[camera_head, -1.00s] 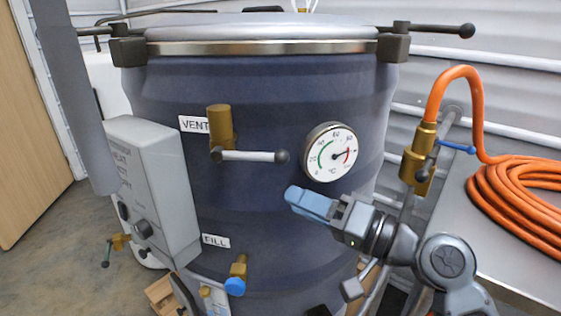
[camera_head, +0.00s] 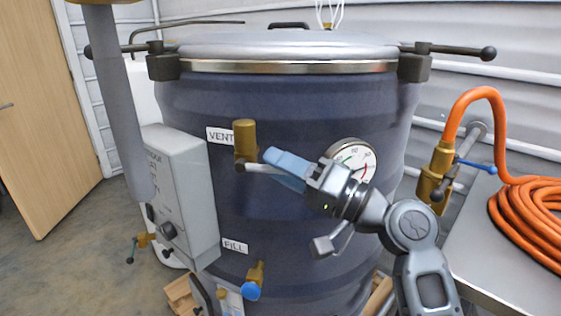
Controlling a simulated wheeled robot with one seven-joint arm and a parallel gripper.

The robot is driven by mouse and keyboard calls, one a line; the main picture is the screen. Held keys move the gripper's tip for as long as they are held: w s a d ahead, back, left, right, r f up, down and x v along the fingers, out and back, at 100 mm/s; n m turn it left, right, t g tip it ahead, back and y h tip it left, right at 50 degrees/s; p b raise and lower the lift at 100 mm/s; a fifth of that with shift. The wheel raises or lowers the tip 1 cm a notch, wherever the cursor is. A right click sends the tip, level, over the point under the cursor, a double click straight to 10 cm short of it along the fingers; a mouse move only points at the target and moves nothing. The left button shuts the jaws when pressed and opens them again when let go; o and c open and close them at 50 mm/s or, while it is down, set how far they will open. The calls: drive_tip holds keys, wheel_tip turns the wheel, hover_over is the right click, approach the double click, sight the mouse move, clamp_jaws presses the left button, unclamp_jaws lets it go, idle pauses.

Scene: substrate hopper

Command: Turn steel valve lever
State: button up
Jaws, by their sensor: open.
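The steel valve lever (camera_head: 256,168) sticks out to the right, about level, from the brass vent valve (camera_head: 245,140) on the dark blue vessel. Its knob end is hidden behind my gripper. My gripper (camera_head: 272,160) has light blue fingers and reaches in from the right, in front of the lever, overlapping it in the picture. It is open. I cannot tell whether the lever lies between the fingers or whether they touch it.
A dial thermometer (camera_head: 352,158) is partly covered by my wrist. A grey control box (camera_head: 180,190) is on the left. The fill valve (camera_head: 255,278) with a blue knob is below. An orange hose (camera_head: 525,225) lies coiled on a steel table at right.

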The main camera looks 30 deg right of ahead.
drive_tip(key=shift+w+a, duration=0.15)
drive_tip(key=shift+w, duration=0.05)
clamp_jaws()
idle(0.3)
